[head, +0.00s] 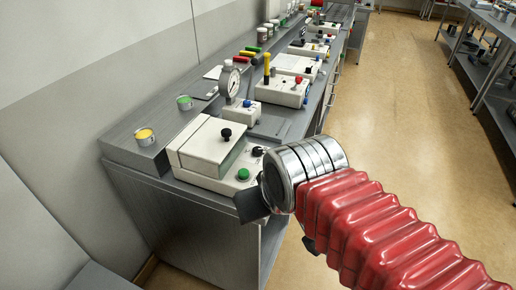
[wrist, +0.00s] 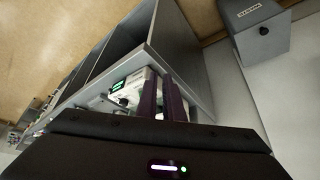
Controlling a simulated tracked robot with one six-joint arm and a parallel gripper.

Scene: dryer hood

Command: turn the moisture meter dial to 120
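A cream bench instrument (head: 205,150) with a hinged lid stands at the near end of the bench. A black knob (head: 257,151) and a green button (head: 243,174) are on its front part; I take this as the moisture meter. In the wrist view a pale panel (wrist: 128,88) shows a lit green display (wrist: 120,84) and a black dial (wrist: 122,101); its reading is too small to tell. My gripper (wrist: 162,76) has two dark fingers with a narrow gap and nothing seen between them. They point toward the panel, seemingly apart from it.
A gauge on a stand (head: 229,82), a small box with a blue knob (head: 246,110) and other instruments line the bench. A grey box (wrist: 258,28) shows upper right in the wrist view. The aisle floor (head: 405,110) is clear.

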